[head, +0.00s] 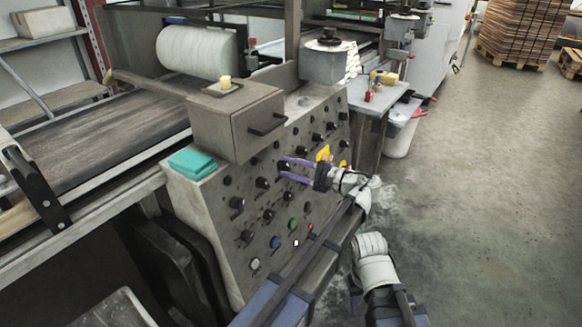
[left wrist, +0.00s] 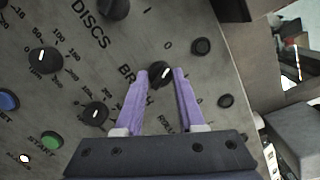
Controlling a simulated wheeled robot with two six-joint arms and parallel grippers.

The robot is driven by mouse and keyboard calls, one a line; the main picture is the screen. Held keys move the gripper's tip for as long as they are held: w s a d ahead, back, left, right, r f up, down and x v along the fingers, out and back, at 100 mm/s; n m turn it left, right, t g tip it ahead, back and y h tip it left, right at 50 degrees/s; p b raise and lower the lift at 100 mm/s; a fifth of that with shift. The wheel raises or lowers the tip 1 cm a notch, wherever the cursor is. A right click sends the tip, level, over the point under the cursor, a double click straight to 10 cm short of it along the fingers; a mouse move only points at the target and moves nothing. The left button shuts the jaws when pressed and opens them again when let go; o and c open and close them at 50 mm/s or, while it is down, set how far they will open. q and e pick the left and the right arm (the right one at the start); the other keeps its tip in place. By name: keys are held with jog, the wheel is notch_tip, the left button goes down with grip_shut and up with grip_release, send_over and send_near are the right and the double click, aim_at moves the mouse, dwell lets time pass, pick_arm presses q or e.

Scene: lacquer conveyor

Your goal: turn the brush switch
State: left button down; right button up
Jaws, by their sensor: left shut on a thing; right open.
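The brush switch (left wrist: 160,75) is a black rotary knob with a white pointer line on the grey control panel (head: 222,224). The "BRUSH" lettering beside it is partly covered by a finger. My left gripper (head: 285,169) has purple fingers and reaches the sloped panel from the right. In the left wrist view, the left gripper's fingertips (left wrist: 161,73) lie on both sides of the knob and are shut on it. The pointer is tilted, near the "0" mark.
Neighbouring knobs surround the switch, including a black one (left wrist: 95,113) close to the left finger and small black buttons (left wrist: 201,46). A green start button (left wrist: 52,140) is lower left. A grey box (head: 238,119) stands on the panel top.

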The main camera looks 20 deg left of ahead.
pick_arm(q)
jog(key=shift+n, duration=0.7)
pick_arm(e)
jog(key=shift+r, duration=0.15)
pick_arm(q)
jog(key=c, duration=0.5)
grip_release()
